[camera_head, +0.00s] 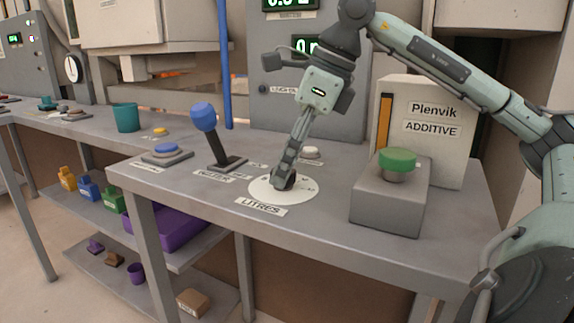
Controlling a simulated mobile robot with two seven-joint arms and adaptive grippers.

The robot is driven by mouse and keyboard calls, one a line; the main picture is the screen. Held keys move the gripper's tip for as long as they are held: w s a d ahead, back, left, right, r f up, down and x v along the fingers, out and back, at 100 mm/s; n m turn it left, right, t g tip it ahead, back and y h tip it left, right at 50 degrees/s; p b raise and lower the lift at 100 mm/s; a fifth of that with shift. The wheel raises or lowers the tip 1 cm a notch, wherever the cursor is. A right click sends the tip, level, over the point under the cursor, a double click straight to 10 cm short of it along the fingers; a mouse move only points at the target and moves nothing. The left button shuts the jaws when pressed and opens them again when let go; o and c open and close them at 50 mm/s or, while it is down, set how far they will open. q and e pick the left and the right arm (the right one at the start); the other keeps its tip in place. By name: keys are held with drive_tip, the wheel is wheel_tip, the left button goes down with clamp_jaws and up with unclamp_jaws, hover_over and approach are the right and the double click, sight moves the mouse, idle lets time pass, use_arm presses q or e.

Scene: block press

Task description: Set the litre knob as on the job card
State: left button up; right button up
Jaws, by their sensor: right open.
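The litre knob (290,184) is dark and sits at the middle of a round white dial (264,191) on the bench, behind a label reading LITRES (261,207). My right gripper (284,180) points down onto the knob from above, its fingers at the knob. It hides most of the knob and part of the dial, so the knob's setting cannot be read. Whether the fingers touch the knob is not clear. A job card cannot be made out. My left gripper is not in view.
A blue-topped lever (204,117) and a blue button (166,148) stand left of the dial. A green button on a grey box (390,204) stands right, before the Plenvik additive box (432,110). A grey panel with displays (270,100) rises behind. The bench front is clear.

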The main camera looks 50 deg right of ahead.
drive_tip(key=shift+f, duration=0.1)
drive_tip(key=c, duration=1.2)
drive_tip(key=shift+o, duration=0.2)
